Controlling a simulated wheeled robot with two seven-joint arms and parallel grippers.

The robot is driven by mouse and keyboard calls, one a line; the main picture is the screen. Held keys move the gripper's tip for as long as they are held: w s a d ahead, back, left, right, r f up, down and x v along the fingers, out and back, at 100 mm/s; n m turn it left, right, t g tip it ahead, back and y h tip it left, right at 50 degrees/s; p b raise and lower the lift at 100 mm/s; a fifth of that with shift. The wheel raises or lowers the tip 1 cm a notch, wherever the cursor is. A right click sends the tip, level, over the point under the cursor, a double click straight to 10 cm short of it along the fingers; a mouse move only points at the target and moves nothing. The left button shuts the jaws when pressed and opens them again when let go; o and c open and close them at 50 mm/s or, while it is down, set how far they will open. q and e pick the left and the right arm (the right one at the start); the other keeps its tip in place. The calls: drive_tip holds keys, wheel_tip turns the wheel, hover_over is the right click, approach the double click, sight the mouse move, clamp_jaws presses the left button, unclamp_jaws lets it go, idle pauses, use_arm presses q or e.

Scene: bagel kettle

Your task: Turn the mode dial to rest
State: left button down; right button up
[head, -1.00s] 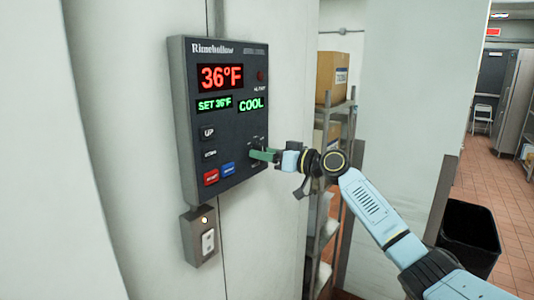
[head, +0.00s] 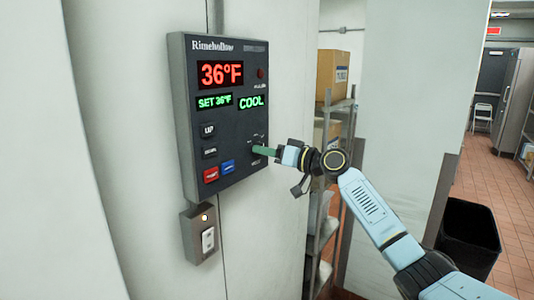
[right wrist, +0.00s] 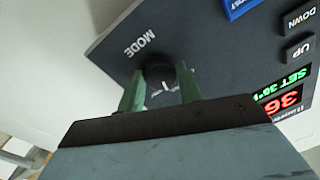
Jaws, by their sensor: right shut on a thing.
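The control panel (head: 222,170) hangs on the white wall. Its displays (head: 221,75) read 36°F in red, and SET 36°F and COOL in green. The dark mode dial (right wrist: 160,76) sits under the word MODE in the right wrist view, with a white pointer mark on its face. My right gripper (right wrist: 160,82) has its two green fingers on either side of the dial, shut on it. In the head view my right gripper (head: 262,150) reaches the panel's lower right and mostly hides the dial. My left gripper is not in view.
The panel has UP (head: 208,130) and DOWN buttons, a red button (head: 211,175) and a blue button (head: 228,167). A switch box (head: 204,236) hangs below. A shelf with boxes (head: 332,76) and a black bin (head: 468,236) stand to the right.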

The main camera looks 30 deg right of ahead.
drive_tip(key=shift+m+p, duration=0.6)
drive_tip(key=shift+m, duration=2.7)
drive_tip(key=o, duration=1)
drive_tip(key=b+v, duration=0.4)
drive_tip(key=v, duration=0.9)
drive_tip(key=shift+s+f, duration=0.2)
